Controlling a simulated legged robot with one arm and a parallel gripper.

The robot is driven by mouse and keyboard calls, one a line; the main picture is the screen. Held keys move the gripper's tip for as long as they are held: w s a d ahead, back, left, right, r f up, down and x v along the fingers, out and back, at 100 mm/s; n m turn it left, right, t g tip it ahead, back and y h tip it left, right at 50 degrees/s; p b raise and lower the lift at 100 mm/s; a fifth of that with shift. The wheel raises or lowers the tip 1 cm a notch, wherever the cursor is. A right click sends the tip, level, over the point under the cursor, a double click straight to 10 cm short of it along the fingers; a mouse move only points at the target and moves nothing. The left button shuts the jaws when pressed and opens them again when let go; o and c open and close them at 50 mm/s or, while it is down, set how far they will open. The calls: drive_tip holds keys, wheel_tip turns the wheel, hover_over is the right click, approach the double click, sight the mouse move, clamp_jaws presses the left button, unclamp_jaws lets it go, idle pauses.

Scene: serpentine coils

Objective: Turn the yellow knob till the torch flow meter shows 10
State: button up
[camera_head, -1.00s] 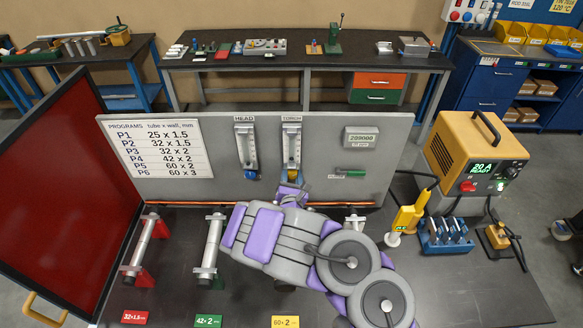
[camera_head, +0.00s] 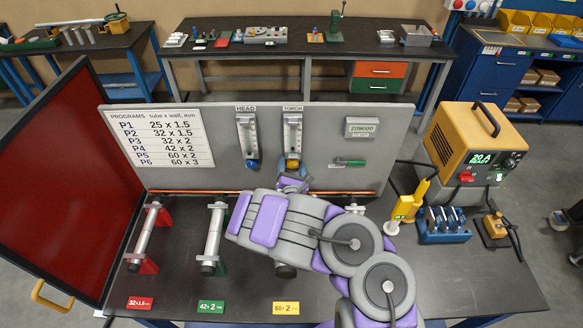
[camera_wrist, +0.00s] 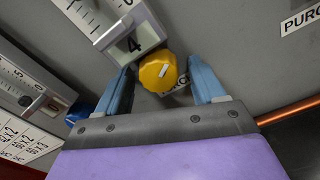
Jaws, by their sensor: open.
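The torch flow meter (camera_head: 292,135) is a clear tube on the grey panel under a TORCH label. My gripper (camera_wrist: 164,82) is open, with one blue finger on each side of the knob. I cannot tell whether either finger touches it. The reading is too small to make out.
The head flow meter (camera_head: 248,134) with its blue knob (camera_head: 253,164) stands to the left on the same panel (camera_head: 350,180). A copper pipe (camera_head: 190,193) runs along the panel's foot. A green-handled valve (camera_head: 350,162) and a counter display (camera_head: 362,127) are to the right.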

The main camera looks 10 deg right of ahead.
drive_tip(key=s+a+p, duration=0.1)
drive_tip(key=s, duration=0.4)
drive_tip(key=s+a+p, duration=0.1)
drive_tip(key=s, duration=0.4)
drive_tip(key=s+a+p, duration=0.1)
drive_tip(key=s, duration=0.5)
drive_tip(key=shift+s+a, duration=0.1)
drive_tip(key=shift+a, duration=0.15)
drive_tip(key=shift+s, duration=0.4)
drive_tip(key=shift+f, duration=0.1)
